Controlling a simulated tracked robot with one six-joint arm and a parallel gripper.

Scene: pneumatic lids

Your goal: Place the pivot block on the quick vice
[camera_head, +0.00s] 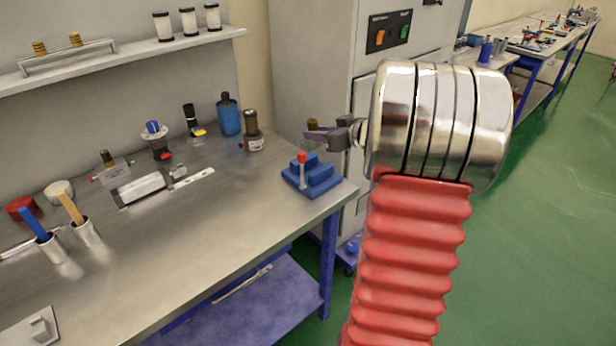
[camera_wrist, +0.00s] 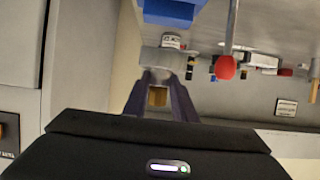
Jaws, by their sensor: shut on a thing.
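The quick vice appears to be the blue stepped block (camera_head: 318,180) with a red-knobbed lever, at the bench's right front corner. Its blue body (camera_wrist: 172,10) shows at the top edge of the wrist view, with the red knob (camera_wrist: 226,67) right of the fingers. My gripper (camera_head: 313,133) is above and behind it, apart from it. It is shut on a small piece, apparently the pivot block (camera_wrist: 158,97), whose brass-coloured part shows between the dark fingers (camera_wrist: 158,90). A grey part shows around the fingertips; whether it belongs to the piece I cannot tell. The piece's underside is hidden.
A metal slide fixture (camera_head: 145,188) lies mid-bench. A grey cabinet (camera_head: 310,60) stands close behind. The bench front between fixture and blue block is clear.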

